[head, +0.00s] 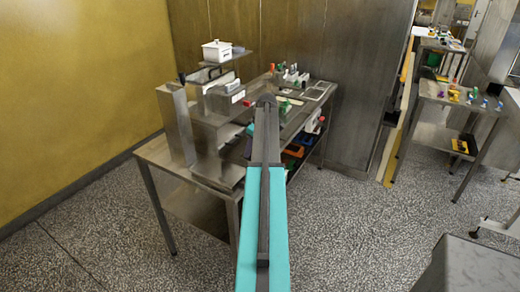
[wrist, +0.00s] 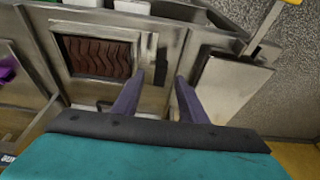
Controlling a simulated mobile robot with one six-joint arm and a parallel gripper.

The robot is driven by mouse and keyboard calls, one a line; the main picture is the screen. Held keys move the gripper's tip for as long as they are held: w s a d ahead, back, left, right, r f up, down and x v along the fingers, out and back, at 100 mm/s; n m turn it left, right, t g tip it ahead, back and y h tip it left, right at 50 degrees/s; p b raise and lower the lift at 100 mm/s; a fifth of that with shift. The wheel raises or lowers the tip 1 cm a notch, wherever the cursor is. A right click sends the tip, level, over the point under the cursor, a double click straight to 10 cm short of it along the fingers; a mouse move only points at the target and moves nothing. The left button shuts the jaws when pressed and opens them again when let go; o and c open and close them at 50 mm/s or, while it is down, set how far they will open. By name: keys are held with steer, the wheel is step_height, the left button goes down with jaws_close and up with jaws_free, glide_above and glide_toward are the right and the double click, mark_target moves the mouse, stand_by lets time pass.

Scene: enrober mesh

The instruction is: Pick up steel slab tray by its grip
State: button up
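In the wrist view, a steel tray (wrist: 95,27) holds a dark brown slab with wavy ridges, left of my fingers. It appears to be the steel slab tray. A narrow upright-looking steel piece (wrist: 149,48) lies along its right side; I cannot tell whether it is the grip. My gripper (wrist: 160,76) is open, its two purple-grey fingers apart with nothing between them. In the head view, my arm hides the gripper and most of the tray area.
In the wrist view, a flat steel box (wrist: 228,95) stands close right of my fingers. A second bench (head: 440,92) is at right. The speckled floor (head: 340,220) between is clear.

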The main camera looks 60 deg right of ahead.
steer(key=shift+p+x, duration=0.5)
steer(key=shift+x, duration=1.15)
steer(key=c, duration=0.8)
steer(key=shift+r, duration=0.1)
steer(key=shift+c, duration=0.6)
steer(key=shift+r, duration=0.15)
steer(key=shift+r, duration=0.15)
jaws_close()
steer(key=shift+d+r+b, duration=0.1)
steer(key=shift+r+b, duration=0.9)
steer(key=shift+r, duration=0.45)
steer(key=s+d+r+b, duration=0.1)
steer(key=s+b, duration=0.3)
steer(key=s, duration=1.1)
steer(key=shift+s+d+r, duration=0.25)
steer(key=shift+s+d, duration=0.15)
steer(key=shift+d, duration=0.3)
